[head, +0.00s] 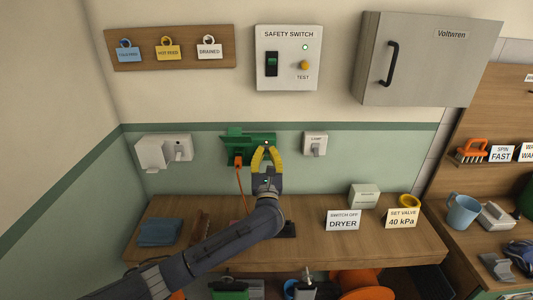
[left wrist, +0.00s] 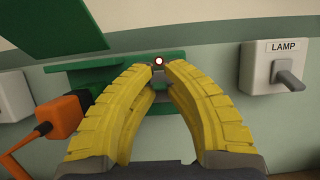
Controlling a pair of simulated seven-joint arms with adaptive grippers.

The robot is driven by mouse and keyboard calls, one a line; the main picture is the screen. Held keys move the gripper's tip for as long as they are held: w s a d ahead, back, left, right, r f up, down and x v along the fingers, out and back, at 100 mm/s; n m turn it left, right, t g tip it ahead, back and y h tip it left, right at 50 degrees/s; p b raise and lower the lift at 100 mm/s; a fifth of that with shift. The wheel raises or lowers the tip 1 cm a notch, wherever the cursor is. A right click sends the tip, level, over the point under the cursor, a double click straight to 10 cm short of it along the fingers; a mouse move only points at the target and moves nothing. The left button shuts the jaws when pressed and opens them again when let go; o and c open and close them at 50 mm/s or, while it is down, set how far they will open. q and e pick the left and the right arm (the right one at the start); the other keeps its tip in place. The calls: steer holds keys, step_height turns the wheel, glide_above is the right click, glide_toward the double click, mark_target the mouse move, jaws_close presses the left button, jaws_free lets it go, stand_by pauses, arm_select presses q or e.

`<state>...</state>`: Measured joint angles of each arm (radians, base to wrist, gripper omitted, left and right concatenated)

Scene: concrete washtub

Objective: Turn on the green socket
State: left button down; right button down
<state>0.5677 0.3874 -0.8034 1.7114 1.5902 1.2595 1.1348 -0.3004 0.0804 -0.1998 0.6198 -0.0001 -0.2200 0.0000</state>
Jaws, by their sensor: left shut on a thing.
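The green socket (head: 230,146) is on the wall at the middle of the head view, with a green flap raised at its upper left. An orange plug (head: 239,160) with an orange cord sits in its left part. The socket also shows in the left wrist view (left wrist: 92,85). My left gripper (head: 267,149) is at the socket's right part. Its yellow fingers are shut on a small grey piece, seemingly the switch (left wrist: 159,75), mostly hidden between the fingertips. A small lamp with a red rim and pale centre (left wrist: 158,59) shows just above the fingertips. My right gripper is not in view.
The safety switch panel (head: 286,80) is above. The wooden shelf (head: 320,250) below carries a blue cloth (head: 159,232) and cards.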

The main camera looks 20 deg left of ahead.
arm_select(q)
steer(key=shift+r, duration=0.1)
steer(key=shift+w+r+g+h, duration=0.2)
steer(key=shift+g+h, duration=0.1)
steer(key=shift+g, duration=0.6)
steer(key=shift+a, duration=0.1)
steer(key=c, duration=1.4)
jaws_free()
steer(key=shift+s+f, duration=0.1)
steer(key=shift+s, duration=0.05)
steer(key=v, duration=1.1)
steer(key=shift+s+d, duration=0.25)
steer(key=shift+s, duration=0.1)
